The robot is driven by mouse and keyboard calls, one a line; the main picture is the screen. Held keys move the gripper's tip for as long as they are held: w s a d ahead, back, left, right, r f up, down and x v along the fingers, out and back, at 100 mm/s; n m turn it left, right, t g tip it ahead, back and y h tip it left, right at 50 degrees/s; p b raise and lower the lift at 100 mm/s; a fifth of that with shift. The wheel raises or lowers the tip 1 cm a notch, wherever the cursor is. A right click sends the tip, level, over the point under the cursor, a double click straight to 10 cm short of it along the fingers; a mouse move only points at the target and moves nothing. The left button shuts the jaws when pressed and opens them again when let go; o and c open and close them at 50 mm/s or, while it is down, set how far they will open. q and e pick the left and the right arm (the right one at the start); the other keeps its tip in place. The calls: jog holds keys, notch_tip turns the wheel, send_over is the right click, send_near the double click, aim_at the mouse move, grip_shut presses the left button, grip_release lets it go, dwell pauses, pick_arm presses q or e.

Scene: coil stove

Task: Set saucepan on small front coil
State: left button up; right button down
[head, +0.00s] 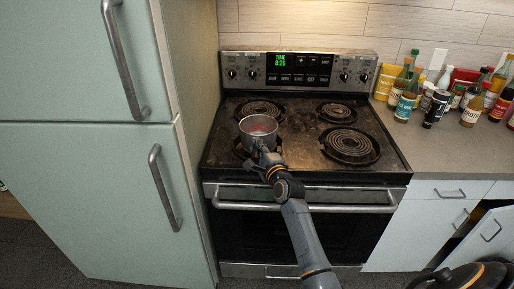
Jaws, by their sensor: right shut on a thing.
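A grey metal saucepan (258,131) with a reddish inside is over the front left part of the stove top (300,150). Its handle points toward me. My right gripper (268,160) is shut on the saucepan at its handle side. The front left coil (239,149) is mostly hidden under the pan; only its edge shows. I cannot tell whether the pan touches it or hangs just above. The larger front right coil (350,146) is bare. My left gripper is not in view.
Two bare rear coils, left (260,108) and right (337,112), lie behind. The control panel (298,69) rises at the back. A fridge (85,180) stands close on the left. Bottles (406,100) crowd the right counter (425,135). The oven handle (350,208) runs along the front.

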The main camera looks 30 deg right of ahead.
jog(key=shift+r, duration=0.1)
jog(key=c, duration=1.2)
grip_release()
jog(key=shift+a, duration=0.1)
jog(key=shift+o, duration=0.2)
jog(key=shift+s, duration=0.1)
